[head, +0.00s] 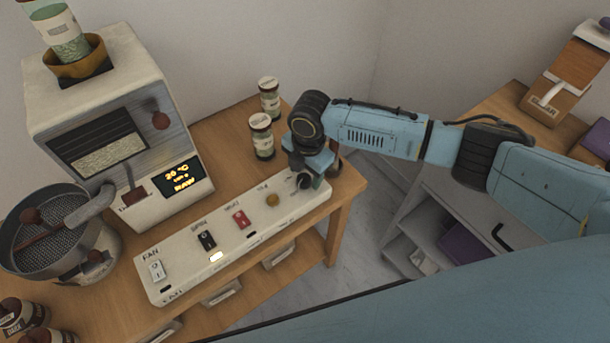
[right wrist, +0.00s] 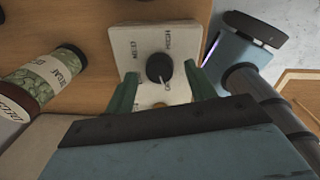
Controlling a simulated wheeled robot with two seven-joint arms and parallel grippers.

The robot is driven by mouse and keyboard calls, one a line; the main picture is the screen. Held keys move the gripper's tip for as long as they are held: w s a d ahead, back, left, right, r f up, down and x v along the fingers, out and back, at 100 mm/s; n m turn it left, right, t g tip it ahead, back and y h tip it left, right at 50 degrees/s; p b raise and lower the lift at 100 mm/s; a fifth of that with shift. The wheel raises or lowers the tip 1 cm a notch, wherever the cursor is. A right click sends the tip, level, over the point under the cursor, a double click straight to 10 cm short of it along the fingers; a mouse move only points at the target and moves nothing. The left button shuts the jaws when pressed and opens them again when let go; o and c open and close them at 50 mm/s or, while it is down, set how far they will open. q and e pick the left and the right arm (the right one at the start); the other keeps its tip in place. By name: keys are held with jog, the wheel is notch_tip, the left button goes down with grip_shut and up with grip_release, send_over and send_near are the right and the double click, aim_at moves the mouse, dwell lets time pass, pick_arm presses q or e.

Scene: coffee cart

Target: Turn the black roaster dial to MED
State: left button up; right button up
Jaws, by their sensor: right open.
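The black roaster dial (head: 304,181) sits at the right end of the white switch panel (head: 182,291). In the right wrist view the dial (right wrist: 159,67) is a round black knob with a white pointer line. The line points down toward a partly hidden label, away from the MED label (right wrist: 149,50) and the HIGH label (right wrist: 167,40). My right gripper (head: 310,170) is at the dial. In the wrist view its green fingers (right wrist: 163,78) are open, one on each side of the dial with gaps. My left gripper is not in view.
The roaster (head: 110,130) stands left with a lit display (head: 180,177) and a round metal tray (head: 60,235). Two jars (head: 262,136) stand behind the panel near my right gripper. The panel also holds a red switch (head: 241,219) and a yellow button (head: 272,199).

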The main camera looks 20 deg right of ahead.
jog(key=shift+f, duration=0.7)
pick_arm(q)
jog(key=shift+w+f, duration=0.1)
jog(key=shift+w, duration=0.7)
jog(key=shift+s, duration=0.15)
